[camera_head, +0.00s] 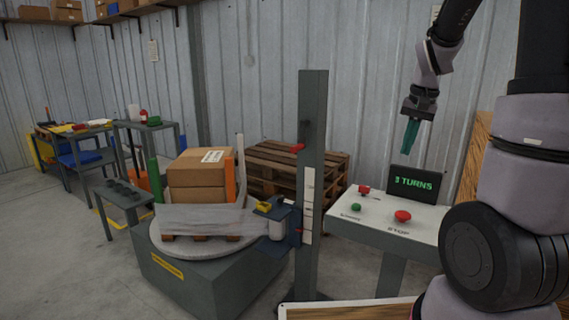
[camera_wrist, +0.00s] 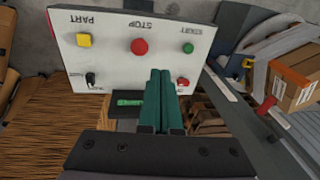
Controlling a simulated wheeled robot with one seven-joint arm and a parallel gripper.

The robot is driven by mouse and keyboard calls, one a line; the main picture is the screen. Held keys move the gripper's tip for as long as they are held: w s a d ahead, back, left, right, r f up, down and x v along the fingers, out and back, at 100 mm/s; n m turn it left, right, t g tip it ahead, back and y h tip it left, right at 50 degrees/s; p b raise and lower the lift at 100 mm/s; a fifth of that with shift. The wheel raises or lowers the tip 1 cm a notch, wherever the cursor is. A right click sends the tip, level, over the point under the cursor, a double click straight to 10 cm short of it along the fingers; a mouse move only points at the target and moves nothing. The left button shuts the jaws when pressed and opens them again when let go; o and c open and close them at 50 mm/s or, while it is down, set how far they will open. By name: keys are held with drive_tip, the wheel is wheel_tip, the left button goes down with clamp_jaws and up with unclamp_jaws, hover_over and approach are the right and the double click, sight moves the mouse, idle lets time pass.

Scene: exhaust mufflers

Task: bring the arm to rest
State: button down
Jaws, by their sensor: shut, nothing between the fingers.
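My gripper (camera_head: 411,137) hangs above the control panel, its teal fingers pointing down and shut with nothing between them. In the wrist view my gripper (camera_wrist: 161,75) shows its two teal fingers together, in front of the panel. The control panel (camera_head: 340,212) has a red stop button (camera_head: 403,216), a green start button (camera_head: 356,208) and a small red knob (camera_head: 364,189). The wrist view also shows a yellow button (camera_wrist: 84,40) on it. A dark display (camera_head: 415,184) at its back reads "3 TURNS". My gripper is apart from the panel.
A turntable (camera_head: 230,252) carries stacked cardboard boxes (camera_head: 196,178) with film around the lower part. A grey mast (camera_head: 312,170) stands beside it. A wooden pallet stack (camera_head: 325,165) is behind. Benches (camera_head: 75,140) stand at the left, with open floor in front.

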drive_tip(key=s+a+r+n+t, duration=0.1)
drive_tip(key=s+a+r+t, duration=0.1)
drive_tip(key=s+a+r, duration=0.3)
drive_tip(key=s+a+r+n+t+y, duration=0.1)
drive_tip(key=s+a+r+t, duration=0.2)
drive_tip(key=s, duration=0.9)
wheel_tip(320, 180, up, 5)
drive_tip(key=shift+a+f, duration=0.1)
drive_tip(key=shift+a, duration=1.05)
